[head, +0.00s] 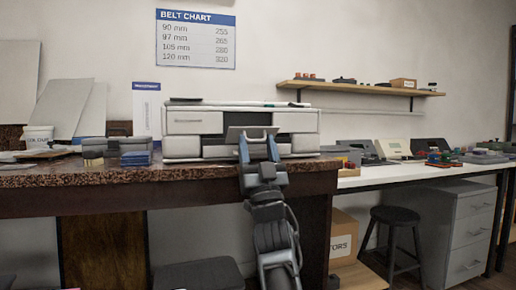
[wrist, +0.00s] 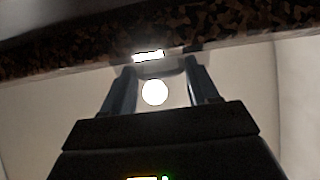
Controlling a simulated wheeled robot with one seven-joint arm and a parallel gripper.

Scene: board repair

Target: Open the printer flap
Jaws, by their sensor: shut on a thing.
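The printer (head: 195,122) is a wide, pale grey and white box on the speckled counter. My gripper (wrist: 158,75) is shut on the flap's handle, a pale bar (wrist: 156,66) between the fingertips in the wrist view. The fingers hide part of the flap's lower edge. I cannot tell how far the flap is tilted.
The speckled counter edge (head: 190,178) runs just below the printer. Small grey boxes (head: 118,148) stand left of it. A white bench (head: 420,172) with several devices is at the right, with a black stool (head: 394,217) in front.

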